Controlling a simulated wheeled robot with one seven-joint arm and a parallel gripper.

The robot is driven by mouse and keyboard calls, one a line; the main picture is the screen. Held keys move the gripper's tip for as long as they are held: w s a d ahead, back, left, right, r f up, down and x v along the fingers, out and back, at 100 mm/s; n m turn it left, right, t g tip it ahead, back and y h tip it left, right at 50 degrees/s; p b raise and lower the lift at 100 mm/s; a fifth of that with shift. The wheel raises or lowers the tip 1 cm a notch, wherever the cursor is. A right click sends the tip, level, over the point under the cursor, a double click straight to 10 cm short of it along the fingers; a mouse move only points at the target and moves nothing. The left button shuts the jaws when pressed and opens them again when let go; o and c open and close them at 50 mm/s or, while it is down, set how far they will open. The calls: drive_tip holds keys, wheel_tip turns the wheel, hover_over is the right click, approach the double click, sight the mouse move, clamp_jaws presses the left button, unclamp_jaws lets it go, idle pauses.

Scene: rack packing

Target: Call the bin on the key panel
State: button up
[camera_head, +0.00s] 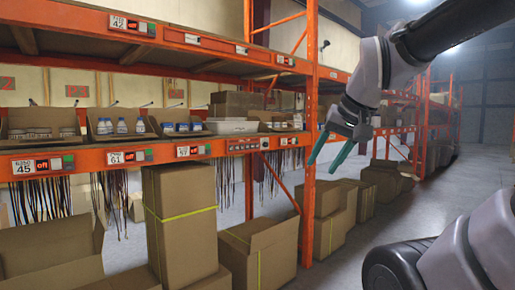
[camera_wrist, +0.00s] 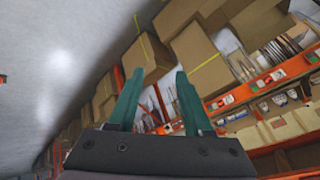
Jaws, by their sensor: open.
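A dark key panel (camera_head: 243,145) with a row of small keys appears to be set in the orange shelf beam, left of the upright; its markings are too small to read. Open-front bins stand on the shelf above this beam: one with white bottles (camera_head: 120,127), one with blue-and-white jars (camera_head: 182,129), and a white bin (camera_head: 232,126). Number labels with red displays, such as the one marked 61 (camera_head: 123,157), sit below them. My gripper (camera_head: 322,167) is open and empty, right of the upright and apart from the panel. Its two teal fingers (camera_wrist: 160,72) show in the wrist view.
A tall carton (camera_head: 181,225) and an open carton (camera_head: 262,250) stand on the floor below the beam. The orange upright (camera_head: 309,140) stands between my gripper and the panel. Cables (camera_head: 45,200) hang under the beam.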

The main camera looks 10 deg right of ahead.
clamp_jaws()
idle(1.6)
